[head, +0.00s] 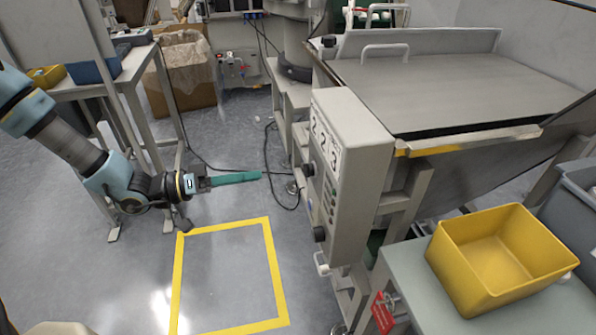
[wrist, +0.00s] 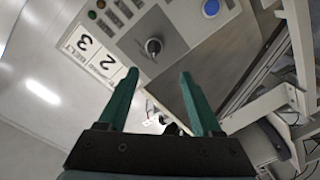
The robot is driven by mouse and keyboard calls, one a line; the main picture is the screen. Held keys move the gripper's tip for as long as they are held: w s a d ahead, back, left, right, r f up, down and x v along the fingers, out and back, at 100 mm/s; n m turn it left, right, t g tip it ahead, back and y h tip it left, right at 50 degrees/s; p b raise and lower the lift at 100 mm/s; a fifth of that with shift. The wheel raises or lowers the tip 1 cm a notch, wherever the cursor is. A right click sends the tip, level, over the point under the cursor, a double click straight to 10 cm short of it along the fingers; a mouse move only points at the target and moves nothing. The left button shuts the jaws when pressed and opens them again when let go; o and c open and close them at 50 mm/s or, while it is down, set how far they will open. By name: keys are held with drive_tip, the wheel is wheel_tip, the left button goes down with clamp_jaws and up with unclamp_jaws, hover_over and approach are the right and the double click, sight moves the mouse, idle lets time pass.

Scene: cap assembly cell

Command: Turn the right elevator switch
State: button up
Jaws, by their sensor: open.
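A grey control box (head: 345,160) with black knobs and white number labels stands right of centre in the head view. One black knob (head: 308,170) is on its upper side face and another knob (head: 319,234) is lower down. I cannot tell from the labels which is the right elevator switch. My gripper (head: 258,176) points at the box from the left, apart from it. In the wrist view my gripper (wrist: 158,73) has its teal fingers spread and empty. A black rotary knob (wrist: 153,46) on a grey panel shows beyond the gap between the fingertips.
A yellow bin (head: 500,262) sits on a grey table at the right. Cables lie on the floor left of the box. A yellow-taped square (head: 272,262) marks clear floor below the arm. A blue button (wrist: 211,8) shows on the panel in the wrist view.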

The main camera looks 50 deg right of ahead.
sight(309, 170)
drive_tip(key=p+x, duration=0.2)
drive_tip(key=x, duration=0.9)
drive_tip(key=shift+s+a+r+g+p, duration=0.2)
drive_tip(key=shift+s+r+g+p, duration=0.1)
drive_tip(key=shift+s+r+g, duration=0.15)
clamp_jaws()
drive_tip(key=shift+f, duration=0.1)
